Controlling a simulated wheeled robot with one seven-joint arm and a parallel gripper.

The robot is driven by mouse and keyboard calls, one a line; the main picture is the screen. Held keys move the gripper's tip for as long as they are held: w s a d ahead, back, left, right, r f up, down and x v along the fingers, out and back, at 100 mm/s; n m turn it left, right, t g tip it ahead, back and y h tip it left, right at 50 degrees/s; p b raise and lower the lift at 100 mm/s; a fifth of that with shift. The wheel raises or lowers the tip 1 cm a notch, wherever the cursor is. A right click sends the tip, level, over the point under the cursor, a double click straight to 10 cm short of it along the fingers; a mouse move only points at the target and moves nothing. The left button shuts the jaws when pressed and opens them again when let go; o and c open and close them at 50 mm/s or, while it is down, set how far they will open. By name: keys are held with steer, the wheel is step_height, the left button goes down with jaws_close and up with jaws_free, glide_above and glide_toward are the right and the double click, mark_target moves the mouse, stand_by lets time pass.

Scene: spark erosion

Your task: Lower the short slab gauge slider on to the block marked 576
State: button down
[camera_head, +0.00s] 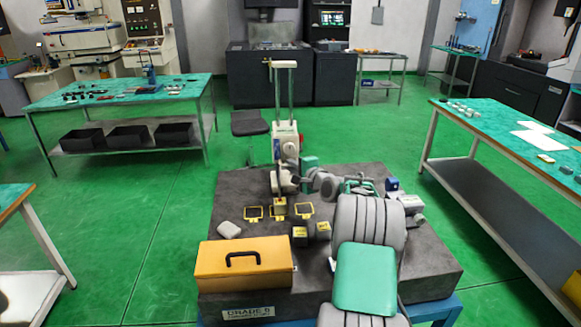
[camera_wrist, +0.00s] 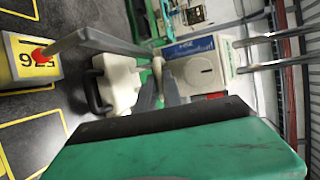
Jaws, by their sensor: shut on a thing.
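The gauge (camera_head: 286,146) stands on the dark stone plate, with a white body and two upright silver columns. Its lower white slider part (camera_head: 283,181) is beside my gripper (camera_head: 296,184). A white part with a dark handle (camera_wrist: 121,84) shows by the grey fingers in the wrist view. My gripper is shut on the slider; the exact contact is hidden. The yellow block marked 576 (camera_wrist: 30,72) is at the left in the wrist view; it is below the slider in the head view (camera_head: 280,208). A red tip (camera_wrist: 40,57) overlaps its label; I cannot tell whether they touch.
The stone plate (camera_head: 228,195) also bears a yellow case (camera_head: 245,263), two dark blocks with yellow labels (camera_head: 299,236) (camera_head: 323,230), and a pale rounded item (camera_head: 228,229). Yellow-outlined squares (camera_head: 253,213) (camera_head: 304,210) flank the 576 block. My arm covers the right part.

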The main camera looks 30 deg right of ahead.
steer(key=shift+s+f, duration=0.1)
steer(key=shift+f, duration=0.2)
steer(key=c, duration=1.6)
jaws_free()
steer(key=shift+o, duration=0.5)
steer(key=shift+r, duration=0.1)
steer(key=s+r+b, duration=0.1)
steer(key=s, duration=0.6)
steer(key=shift+s+a+r, duration=0.15)
steer(key=shift+s+r, duration=0.15)
